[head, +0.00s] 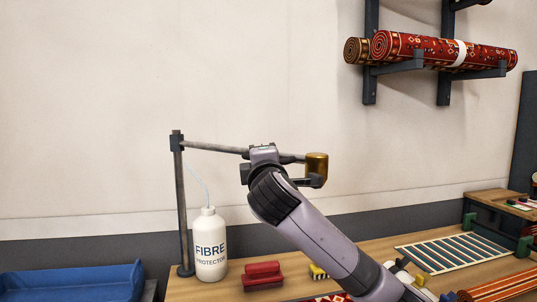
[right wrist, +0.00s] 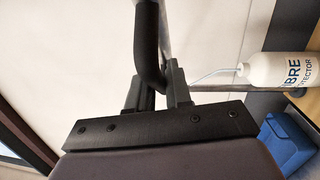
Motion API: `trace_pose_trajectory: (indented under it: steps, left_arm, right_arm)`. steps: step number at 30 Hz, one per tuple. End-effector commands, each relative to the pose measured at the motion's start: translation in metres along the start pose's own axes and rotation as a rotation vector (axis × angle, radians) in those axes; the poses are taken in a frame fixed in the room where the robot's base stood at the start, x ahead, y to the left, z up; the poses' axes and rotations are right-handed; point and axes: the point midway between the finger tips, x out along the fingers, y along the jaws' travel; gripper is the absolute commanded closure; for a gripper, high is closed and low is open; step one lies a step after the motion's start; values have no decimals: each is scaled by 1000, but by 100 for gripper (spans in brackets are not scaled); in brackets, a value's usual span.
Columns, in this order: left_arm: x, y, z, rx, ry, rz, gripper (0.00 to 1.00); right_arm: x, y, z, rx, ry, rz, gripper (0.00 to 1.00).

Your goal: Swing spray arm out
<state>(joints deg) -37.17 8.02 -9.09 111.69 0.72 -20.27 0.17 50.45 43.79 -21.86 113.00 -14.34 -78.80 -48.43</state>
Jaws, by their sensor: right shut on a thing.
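The spray arm (head: 215,148) is a thin grey bar reaching right from the top of a dark upright post (head: 182,215). A brass cylinder (head: 316,165) sits at its free end. My right gripper (right wrist: 156,85) is shut on a black curved handle (right wrist: 150,45), seen in the right wrist view, with the grey bar just behind it. My left gripper is not in view.
On the wooden bench (head: 190,290) are a red block-shaped item (head: 262,274), a striped rack (head: 455,252) and an orange rug (head: 500,287). A blue tub (head: 70,283) is at lower left. Rolled rugs (head: 430,48) rest on wall brackets. The wall above the bar is clear.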

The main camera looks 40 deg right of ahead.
Motion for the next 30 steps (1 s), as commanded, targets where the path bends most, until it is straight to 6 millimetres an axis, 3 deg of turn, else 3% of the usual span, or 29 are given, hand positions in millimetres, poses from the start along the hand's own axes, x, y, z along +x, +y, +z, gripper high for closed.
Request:
trace_pose_trajectory:
  steps: [12,29,30]
  left_arm:
    - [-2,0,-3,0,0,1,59]
    - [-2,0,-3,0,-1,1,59]
    - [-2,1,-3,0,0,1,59]
  right_arm:
    - [-23,5,-31,-12,-106,-12,100]
    - [-28,4,-39,-17,-118,-16,100]
    - [-28,4,-39,-17,-118,-16,68]
